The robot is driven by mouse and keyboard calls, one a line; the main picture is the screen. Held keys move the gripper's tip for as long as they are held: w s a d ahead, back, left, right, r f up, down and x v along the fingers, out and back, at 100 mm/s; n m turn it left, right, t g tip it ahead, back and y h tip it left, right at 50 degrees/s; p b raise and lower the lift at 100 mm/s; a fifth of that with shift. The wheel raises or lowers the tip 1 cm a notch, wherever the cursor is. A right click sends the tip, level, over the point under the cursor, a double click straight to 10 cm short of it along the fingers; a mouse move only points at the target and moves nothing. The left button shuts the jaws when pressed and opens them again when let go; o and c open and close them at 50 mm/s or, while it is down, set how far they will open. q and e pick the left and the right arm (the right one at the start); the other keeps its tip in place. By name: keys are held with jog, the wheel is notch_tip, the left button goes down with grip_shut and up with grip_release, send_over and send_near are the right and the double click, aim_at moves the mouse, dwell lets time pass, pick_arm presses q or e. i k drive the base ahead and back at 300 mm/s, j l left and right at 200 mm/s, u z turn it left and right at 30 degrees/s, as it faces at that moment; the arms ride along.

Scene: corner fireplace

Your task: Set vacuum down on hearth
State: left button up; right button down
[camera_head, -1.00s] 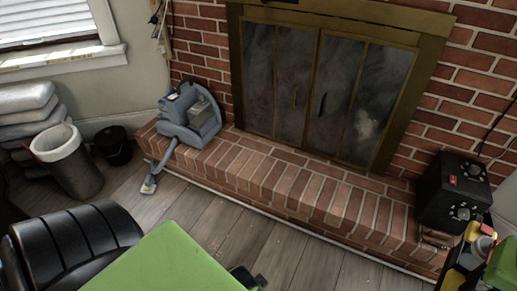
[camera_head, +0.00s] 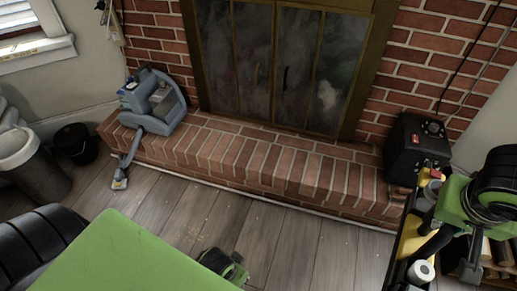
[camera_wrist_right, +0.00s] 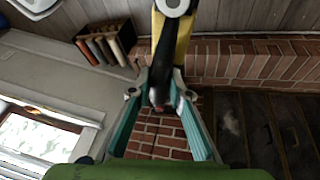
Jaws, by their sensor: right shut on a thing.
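A yellow and black vacuum (camera_head: 407,240) with a red part and a pale round end is at the lower right of the head view. My right gripper (camera_wrist_right: 160,105) has teal fingers shut on its dark, red-marked part; its yellow body (camera_wrist_right: 183,45) extends upward in the wrist view. In the head view my green and black right arm reaches in from the right edge and partly covers the vacuum's surroundings. The brick hearth (camera_head: 250,160) runs along the fireplace. The vacuum is in front of its right end, apart from it as far as I can tell.
A grey-blue cleaning machine (camera_head: 155,105) stands on the hearth's left end, its hose reaching the floor. A black box (camera_head: 417,148) stands on the right end. The hearth between them is bare. A wooden crate (camera_wrist_right: 105,45) of cylinders shows in the wrist view.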

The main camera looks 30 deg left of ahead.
aim_at(289, 156)
jog(key=u, duration=1.15)
jog(key=i+l+u, duration=0.35)
jog(key=i+l, duration=0.45)
